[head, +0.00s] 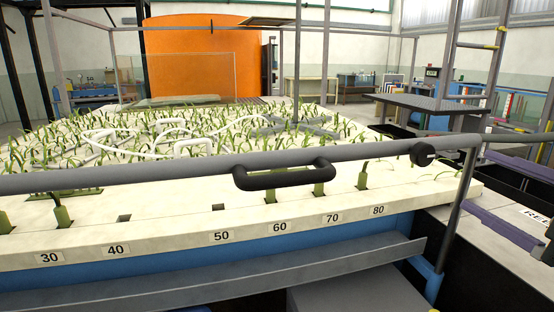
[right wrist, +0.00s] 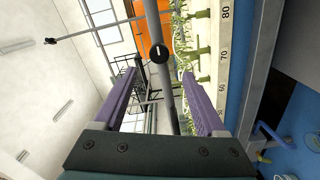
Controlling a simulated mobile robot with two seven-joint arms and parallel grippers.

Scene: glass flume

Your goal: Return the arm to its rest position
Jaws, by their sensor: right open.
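My right gripper (head: 476,178) shows at the right edge of the head view, its two purple fingers pointing left. In the right wrist view the fingers of the right gripper (right wrist: 160,76) are spread wide with nothing between them. It stands beyond the right end of the flume bed (head: 150,232), apart from it. A grey rail (head: 130,175) runs across the front of the bed, with a black handle (head: 285,177) and a black round knob (head: 423,154). The knob (right wrist: 158,52) also shows between the fingers in the wrist view, seemingly farther off. My left gripper is not in view.
Green plant stems (head: 362,176) stand in the bed, above number labels from 30 to 80. White loops lie among the plants. A ladder (head: 450,62) and a dark platform (head: 430,102) stand at the back right. An orange curved wall (head: 205,55) is behind.

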